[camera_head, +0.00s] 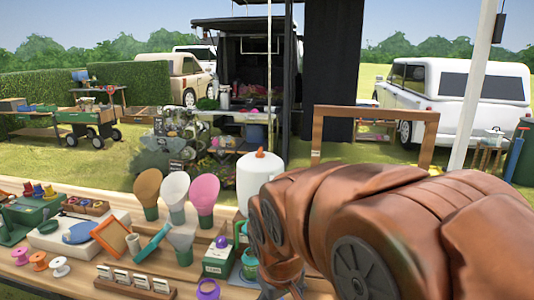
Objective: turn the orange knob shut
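A small orange knob-like piece (260,152) sits on top of a rounded white canister (257,172) behind the table's display. I cannot tell from here whether it is turned open or shut. My copper-brown arm covers the lower right of the view, just right of the canister, and hides part of it. My gripper's fingers cannot be made out.
A wooden table (120,205) holds flower cones (203,192), ribbon spools (60,266), a card rack (135,282) and green containers (218,262). A wooden frame (374,112) stands behind my arm. Grass lies beyond, with parked vehicles (460,95).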

